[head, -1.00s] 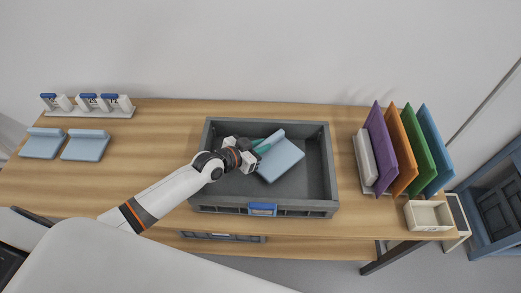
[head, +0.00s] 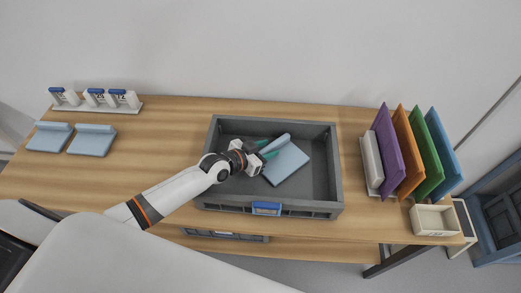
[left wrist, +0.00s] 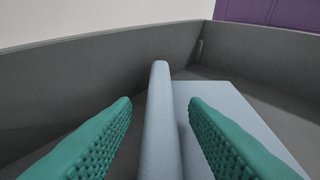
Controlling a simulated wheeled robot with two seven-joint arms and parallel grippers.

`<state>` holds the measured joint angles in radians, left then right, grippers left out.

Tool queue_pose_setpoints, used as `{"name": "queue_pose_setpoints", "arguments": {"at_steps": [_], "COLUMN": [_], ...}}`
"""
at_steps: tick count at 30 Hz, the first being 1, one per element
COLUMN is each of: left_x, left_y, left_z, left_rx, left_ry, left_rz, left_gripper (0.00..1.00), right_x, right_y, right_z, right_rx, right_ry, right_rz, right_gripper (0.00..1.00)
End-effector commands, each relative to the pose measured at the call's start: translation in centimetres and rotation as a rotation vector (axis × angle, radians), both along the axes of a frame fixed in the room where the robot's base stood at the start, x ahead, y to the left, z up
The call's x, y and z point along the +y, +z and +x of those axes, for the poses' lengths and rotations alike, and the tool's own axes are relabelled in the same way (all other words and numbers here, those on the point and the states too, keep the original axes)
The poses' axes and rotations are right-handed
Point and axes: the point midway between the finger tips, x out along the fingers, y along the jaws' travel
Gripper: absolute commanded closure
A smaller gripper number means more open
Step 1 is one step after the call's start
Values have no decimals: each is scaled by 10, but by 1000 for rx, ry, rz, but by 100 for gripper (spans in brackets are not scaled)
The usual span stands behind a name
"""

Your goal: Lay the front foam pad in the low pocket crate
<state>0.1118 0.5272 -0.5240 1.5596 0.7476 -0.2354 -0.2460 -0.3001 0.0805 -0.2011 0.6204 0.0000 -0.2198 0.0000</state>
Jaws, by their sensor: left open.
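A light blue foam pad (head: 288,163) with a raised ridge along one edge lies in the grey crate (head: 335,170) on the table, turned at an angle to its walls. My left gripper (head: 266,150) is inside the crate at the ridge, with its teal fingers apart. In the left wrist view, the open fingers (left wrist: 160,125) stand on either side of the pad's ridge (left wrist: 159,110), with gaps showing. The pad's flat part (left wrist: 225,120) extends to the right. My right gripper is not in view.
Two similar blue pads (head: 92,141) lie on the table at the left, before a white rack (head: 98,105). Upright coloured panels (head: 408,150) and a small cream box (head: 434,219) stand at the right. The crate's right side is bare.

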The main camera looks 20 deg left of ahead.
Motion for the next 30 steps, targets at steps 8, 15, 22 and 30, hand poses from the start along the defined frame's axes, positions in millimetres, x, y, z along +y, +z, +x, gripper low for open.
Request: {"name": "queue_pose_setpoints", "arguments": {"at_steps": [8, 15, 22, 30], "left_x": [19, 41, 52, 54], "left_y": [17, 37, 46, 48], "left_z": [-34, -75, -95, -97], "left_rx": [3, 2, 2, 0], "left_ry": [0, -2, -1, 0], "left_rz": [3, 3, -1, 0], "left_gripper": [60, 60, 60, 60], "right_x": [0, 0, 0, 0], "right_y": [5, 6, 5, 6], "right_z": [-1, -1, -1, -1], "right_rx": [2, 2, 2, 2], "right_ry": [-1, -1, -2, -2], "right_rz": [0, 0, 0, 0], "right_gripper": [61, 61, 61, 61]}}
